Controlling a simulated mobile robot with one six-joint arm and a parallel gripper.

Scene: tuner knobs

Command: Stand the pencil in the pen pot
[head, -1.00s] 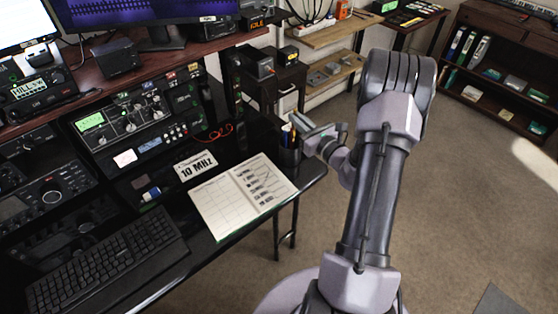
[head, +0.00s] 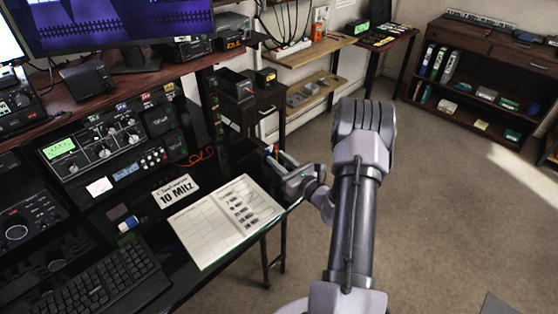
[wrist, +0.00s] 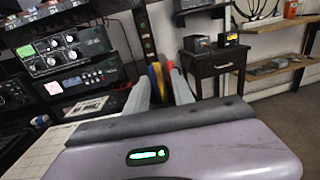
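My gripper (head: 280,165) is at the desk's right edge, by the spot where the dark pen pot stands; the pot is mostly hidden in the head view. In the wrist view my gripper (wrist: 161,98) shows two pale fingers standing apart. Upright yellow, red and blue sticks show in the gap, at or just beyond the fingertips. The yellow stick (wrist: 156,82) may be the pencil, but I cannot tell for sure. I see no stick clearly clamped. The pot's body is hidden behind my gripper's housing in the wrist view.
An open notebook (head: 225,220) lies on the black desk left of my gripper, with a 10 MHz card (head: 175,192) behind it. Radio gear (head: 105,140) and a keyboard (head: 95,285) fill the left. A dark side cabinet (head: 262,105) stands behind. Carpet is clear at right.

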